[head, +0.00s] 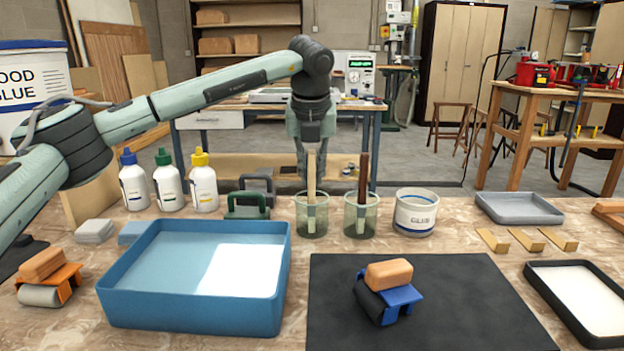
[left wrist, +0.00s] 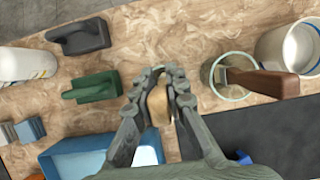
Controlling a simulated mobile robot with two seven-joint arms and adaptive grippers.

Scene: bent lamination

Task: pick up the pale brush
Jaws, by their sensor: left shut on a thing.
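The pale brush (head: 311,175) stands upright, its lower part inside the left green glass jar (head: 301,222). My left gripper (head: 312,146) points down above this jar and is shut on the top of the brush's handle. In the left wrist view the pale handle (left wrist: 158,106) shows end-on between the two fingers (left wrist: 160,95); the jar under it is hidden there. A dark brown brush (head: 363,178) stands in the right glass jar (head: 373,219), which also shows in the left wrist view (left wrist: 218,78). My right gripper is not in view.
A glue tin (head: 415,215) stands right of the jars. A blue tray (head: 190,308) is in front to the left, a black mat (head: 450,310) in front to the right. Glue bottles (head: 203,185) and a green-handled tool (head: 247,206) stand left of the jars.

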